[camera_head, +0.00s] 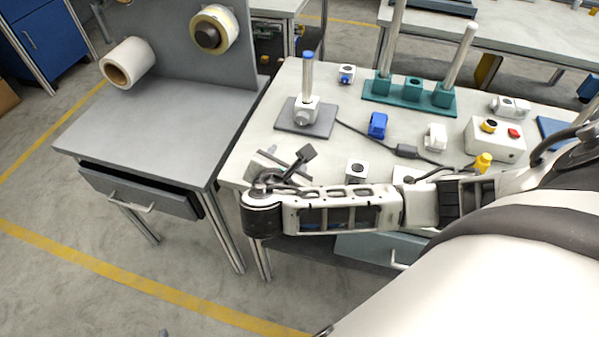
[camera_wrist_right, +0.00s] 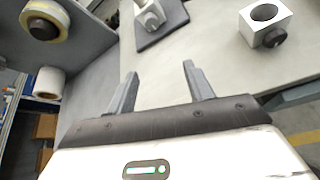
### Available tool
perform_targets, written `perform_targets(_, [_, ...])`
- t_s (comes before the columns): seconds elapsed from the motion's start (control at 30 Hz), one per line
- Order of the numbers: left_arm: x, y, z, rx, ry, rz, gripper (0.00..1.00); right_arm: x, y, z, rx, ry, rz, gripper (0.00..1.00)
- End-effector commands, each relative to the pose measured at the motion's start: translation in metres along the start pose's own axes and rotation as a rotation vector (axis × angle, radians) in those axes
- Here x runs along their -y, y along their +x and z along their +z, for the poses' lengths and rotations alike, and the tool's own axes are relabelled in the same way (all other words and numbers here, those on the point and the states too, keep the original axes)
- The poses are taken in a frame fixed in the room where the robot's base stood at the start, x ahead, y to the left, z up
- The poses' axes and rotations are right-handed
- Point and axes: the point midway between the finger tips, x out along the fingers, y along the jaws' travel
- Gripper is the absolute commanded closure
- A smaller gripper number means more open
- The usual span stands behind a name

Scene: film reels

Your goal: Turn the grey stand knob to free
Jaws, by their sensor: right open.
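The grey stand (camera_head: 290,126) is a dark grey plate on the light bench, with an upright metal post with a blue top. A white block sits around the post low down, with a round grey knob (camera_head: 302,119) on its front. I cannot read the knob's setting. The stand's plate (camera_wrist_right: 165,32) and knob (camera_wrist_right: 152,19) also show at the top of the right wrist view. My right gripper (camera_head: 284,163) is open and empty at the bench's front left corner, in front of the stand and apart from it. My left gripper is not in view.
A white block with a hole and dark knob (camera_wrist_right: 265,25) stands to the right in the wrist view. A blue block (camera_head: 377,125), a cable connector (camera_head: 406,151), a teal rack (camera_head: 409,96) and a button box (camera_head: 496,138) stand right of the stand. A grey bench (camera_head: 150,135) adjoins left.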

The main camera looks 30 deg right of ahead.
Motion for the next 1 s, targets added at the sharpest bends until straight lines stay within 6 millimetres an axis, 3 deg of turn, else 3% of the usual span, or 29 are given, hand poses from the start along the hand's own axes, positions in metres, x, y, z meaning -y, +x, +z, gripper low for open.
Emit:
perform_targets(0.2, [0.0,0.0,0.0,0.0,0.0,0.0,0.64,0.017,-0.028,-0.033,-0.208,0.272,-0.081,0.48])
perform_targets(0.5, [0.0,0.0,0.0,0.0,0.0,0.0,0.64,0.047,-0.07,-0.062,-0.455,0.738,-0.298,0.48])
perform_targets(0.73, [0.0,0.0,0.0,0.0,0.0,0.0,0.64,0.07,-0.092,-0.068,-0.548,1.068,-0.481,0.48])
perform_targets(1.0, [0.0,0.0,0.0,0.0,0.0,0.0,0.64,0.08,-0.1,-0.067,-0.569,1.212,-0.564,0.48])
